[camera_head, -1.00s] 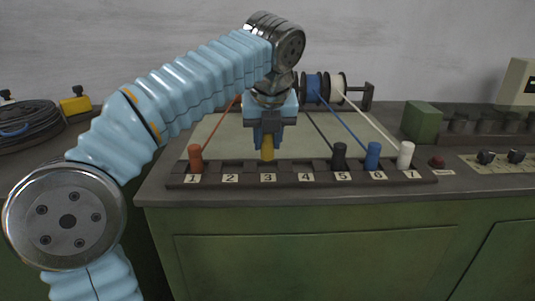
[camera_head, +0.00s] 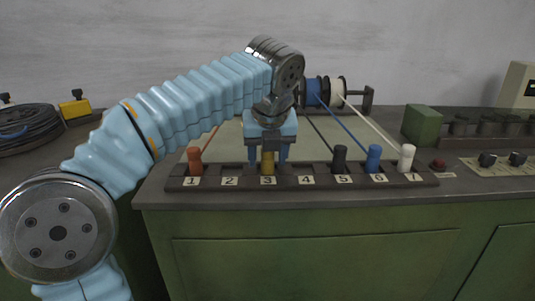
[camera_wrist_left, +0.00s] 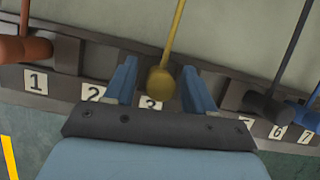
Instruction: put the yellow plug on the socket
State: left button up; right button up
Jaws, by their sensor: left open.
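The yellow plug (camera_head: 268,163) stands upright at position 3 of the dark numbered socket strip (camera_head: 323,181). In the left wrist view the yellow plug (camera_wrist_left: 161,82) shows with its yellow cord running up and away. My left gripper (camera_head: 268,158) is open, with one blue finger on each side of the plug and a gap to each. In the left wrist view the fingers of my left gripper (camera_wrist_left: 160,85) stand wide apart around the plug. How deep the plug sits in the socket is hidden. My right gripper is not in view.
An orange plug (camera_head: 195,160) stands at 1, a black plug (camera_head: 339,158) at 5, a blue plug (camera_head: 374,157) at 6 and a white plug (camera_head: 406,158) at 7. Positions 2 and 4 are empty. Cord spools (camera_head: 315,90) and a green box (camera_head: 421,124) stand behind.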

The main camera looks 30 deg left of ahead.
pick_arm(q)
jog(key=p+v, duration=0.3)
jog(key=v, duration=0.9)
jog(key=shift+r, duration=0.15)
